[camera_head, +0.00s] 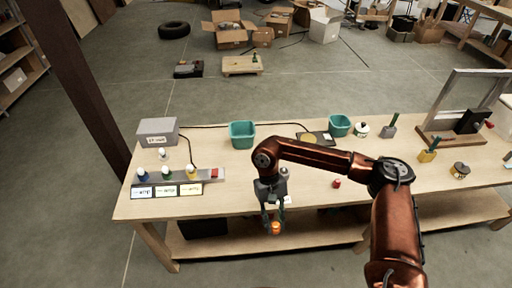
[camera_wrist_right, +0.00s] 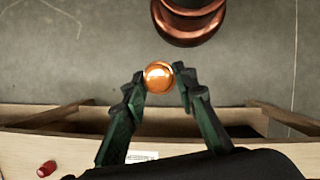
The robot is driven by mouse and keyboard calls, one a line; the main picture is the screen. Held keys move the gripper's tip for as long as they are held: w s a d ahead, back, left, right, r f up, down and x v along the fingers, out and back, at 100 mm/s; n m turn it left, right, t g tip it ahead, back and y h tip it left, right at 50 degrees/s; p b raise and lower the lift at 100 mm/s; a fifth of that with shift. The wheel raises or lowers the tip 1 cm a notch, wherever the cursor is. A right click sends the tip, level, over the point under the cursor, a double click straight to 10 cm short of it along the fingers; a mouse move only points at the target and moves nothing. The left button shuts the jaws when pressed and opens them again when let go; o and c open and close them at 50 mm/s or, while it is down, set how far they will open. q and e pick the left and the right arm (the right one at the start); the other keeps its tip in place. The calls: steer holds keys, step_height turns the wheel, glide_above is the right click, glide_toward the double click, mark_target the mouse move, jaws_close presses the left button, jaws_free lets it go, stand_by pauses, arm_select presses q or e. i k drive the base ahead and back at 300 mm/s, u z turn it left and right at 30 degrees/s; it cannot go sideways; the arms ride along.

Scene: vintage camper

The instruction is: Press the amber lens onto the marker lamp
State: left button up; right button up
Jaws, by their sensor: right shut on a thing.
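My right gripper (camera_head: 273,222) is shut on the round amber lens (camera_head: 276,228), just past the table's front edge. In the right wrist view the glossy amber lens (camera_wrist_right: 159,76) sits between the fingertips (camera_wrist_right: 160,80), with floor behind it. A dark plate with a pale yellow disc (camera_head: 309,138) lies at the back of the table, with a cable running to it; I cannot tell whether it is the marker lamp. My left gripper is out of view.
The wooden table (camera_head: 230,190) carries a grey box (camera_head: 158,131), a row of small bulbs above labelled cards (camera_head: 166,191), teal bins (camera_head: 242,134) and (camera_head: 339,125), and a small red piece (camera_head: 336,183). A framed stand (camera_head: 465,105) is at the right. The front middle is mostly clear.

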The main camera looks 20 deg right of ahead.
mark_target(284, 171)
steer(key=u, duration=0.1)
steer(key=i, duration=1.25)
steer(key=z, duration=0.65)
